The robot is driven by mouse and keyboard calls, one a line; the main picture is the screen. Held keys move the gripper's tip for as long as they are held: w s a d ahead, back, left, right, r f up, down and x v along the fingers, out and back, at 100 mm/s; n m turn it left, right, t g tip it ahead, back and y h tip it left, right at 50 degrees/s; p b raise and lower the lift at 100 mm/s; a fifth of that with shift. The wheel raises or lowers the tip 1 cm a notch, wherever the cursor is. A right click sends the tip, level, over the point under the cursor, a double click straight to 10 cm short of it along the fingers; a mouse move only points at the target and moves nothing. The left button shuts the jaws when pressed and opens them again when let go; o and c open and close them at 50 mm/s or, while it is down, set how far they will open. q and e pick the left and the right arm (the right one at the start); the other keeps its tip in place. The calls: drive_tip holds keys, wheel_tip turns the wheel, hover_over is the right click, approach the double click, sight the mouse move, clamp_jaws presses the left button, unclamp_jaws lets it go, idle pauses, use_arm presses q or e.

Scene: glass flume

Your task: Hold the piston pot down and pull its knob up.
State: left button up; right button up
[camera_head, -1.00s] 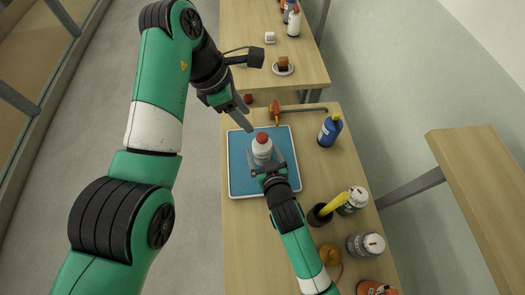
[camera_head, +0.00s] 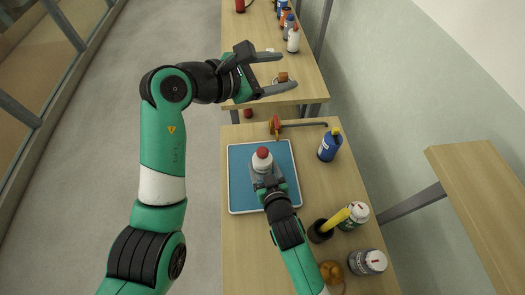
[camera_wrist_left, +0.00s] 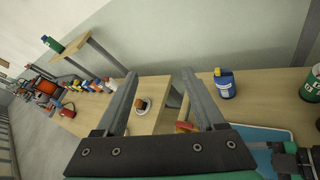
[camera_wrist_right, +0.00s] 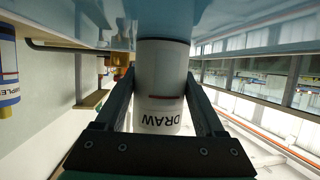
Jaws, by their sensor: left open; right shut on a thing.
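The piston pot (camera_head: 262,168) is a white cylinder with a red knob (camera_head: 262,153) on top, standing upright on the blue tray (camera_head: 240,198). My right gripper (camera_head: 266,178) is shut around its body from the near side. In the right wrist view the white body (camera_wrist_right: 160,95) with upside-down "DRAW" lettering sits between the fingers; the knob is out of sight there. My left gripper (camera_head: 289,71) is open and empty, raised well beyond the pot toward the far table. The left wrist view shows nothing between its fingers (camera_wrist_left: 160,75) but background.
A red-orange valve with a grey pipe (camera_head: 276,126) lies behind the tray. A far table (camera_head: 250,90) holds more items.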

use_arm(q)
drive_tip(key=s+a+f+n+t+h, duration=0.3)
drive_tip(key=s+a+f+t, duration=0.1)
drive_tip(key=n+t+y, duration=0.1)
drive_tip(key=n+y, duration=0.2)
drive_tip(key=n, duration=0.2)
approach(259, 156)
drive_tip(key=x, duration=1.1)
drive_tip(key=shift+w+d+f, duration=0.1)
drive_tip(key=shift+w+d, duration=0.05)
drive_tip(key=shift+w, duration=0.15)
clamp_jaws()
